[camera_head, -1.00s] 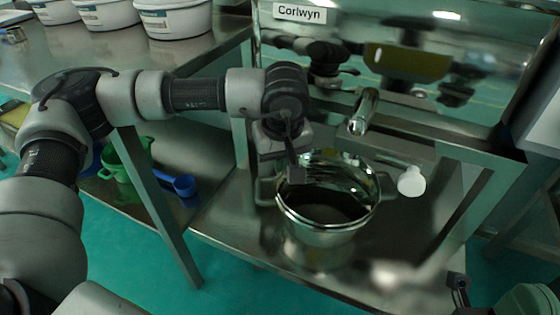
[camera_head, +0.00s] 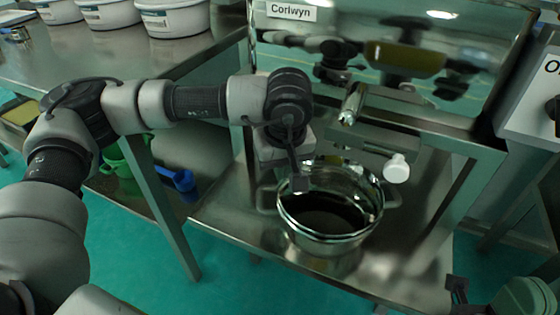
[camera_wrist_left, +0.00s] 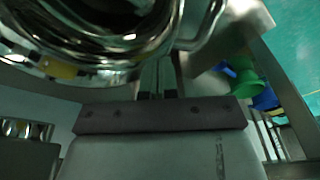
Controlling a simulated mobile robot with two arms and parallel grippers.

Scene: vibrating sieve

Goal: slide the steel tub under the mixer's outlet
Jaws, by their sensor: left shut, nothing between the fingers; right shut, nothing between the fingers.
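The steel tub (camera_head: 330,238), a shiny round pot with loop handles, stands upright on the lower steel shelf. The mixer's outlet (camera_head: 352,104) is a short steel pipe above and behind the tub, slightly right of its middle. My left gripper (camera_head: 301,182) is shut and empty, pointing down at the tub's left back rim; whether it touches the rim is unclear. In the left wrist view the tub's shiny side (camera_wrist_left: 110,45) fills the upper left, near the shut fingers (camera_wrist_left: 157,92). My right gripper (camera_head: 456,290) is shut and empty at the lower right, away from the tub.
A white knob (camera_head: 397,168) sticks out right of the outlet. Table legs (camera_head: 165,215) frame the shelf. A green jug (camera_head: 120,160) and blue scoop (camera_head: 180,180) lie left. White buckets (camera_head: 175,18) stand on the upper table. The shelf (camera_head: 410,250) is bare to the tub's right.

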